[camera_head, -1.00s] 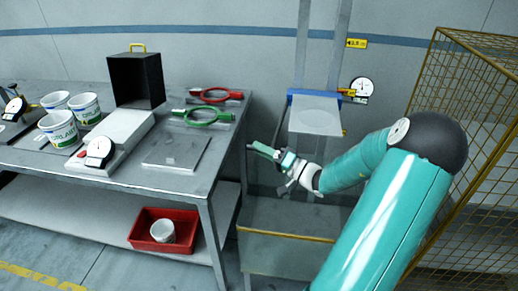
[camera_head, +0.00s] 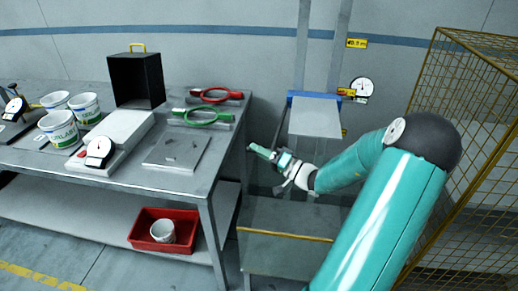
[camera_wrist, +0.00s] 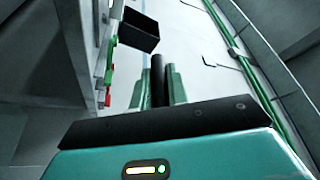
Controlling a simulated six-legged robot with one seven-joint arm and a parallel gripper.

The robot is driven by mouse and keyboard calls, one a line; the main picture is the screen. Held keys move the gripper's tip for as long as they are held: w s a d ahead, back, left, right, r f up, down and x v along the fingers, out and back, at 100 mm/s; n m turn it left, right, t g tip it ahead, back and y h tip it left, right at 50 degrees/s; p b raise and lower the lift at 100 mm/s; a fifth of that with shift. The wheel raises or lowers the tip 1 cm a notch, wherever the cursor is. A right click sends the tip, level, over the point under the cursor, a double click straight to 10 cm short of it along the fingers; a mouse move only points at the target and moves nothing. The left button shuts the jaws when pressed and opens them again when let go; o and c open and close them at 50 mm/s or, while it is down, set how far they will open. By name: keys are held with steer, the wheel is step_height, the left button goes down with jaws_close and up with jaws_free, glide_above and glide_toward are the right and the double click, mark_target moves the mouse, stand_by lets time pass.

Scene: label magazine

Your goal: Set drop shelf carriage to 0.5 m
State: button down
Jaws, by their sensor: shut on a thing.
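The drop shelf carriage (camera_head: 314,112) is a pale grey plate with a blue back edge, mounted on two grey vertical rails (camera_head: 338,45) against the wall. A yellow label (camera_head: 356,43) beside the rails seems to read 0.5 m. The carriage sits well below that label, level with a second yellow marker (camera_head: 346,92). My gripper (camera_head: 262,152) is in front of the carriage, to its lower left. In the wrist view its green fingers (camera_wrist: 160,90) are shut on a black handle (camera_wrist: 158,72).
A round dial (camera_head: 362,86) hangs right of the rails. The workbench (camera_head: 200,192) on the left bears cups, gauges, a black box (camera_head: 136,80) and red and green rings. A yellow mesh cage (camera_head: 470,110) is at right.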

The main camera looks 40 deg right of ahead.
step_height(320, 180, down, 20)
steer(key=shift+r, duration=0.2)
steer(key=c, duration=1.4)
jaws_free()
steer(key=shift+o, duration=0.2)
steer(key=v, duration=1.3)
steer(key=shift+s, duration=0.4)
steer(key=shift+d+f, duration=0.1)
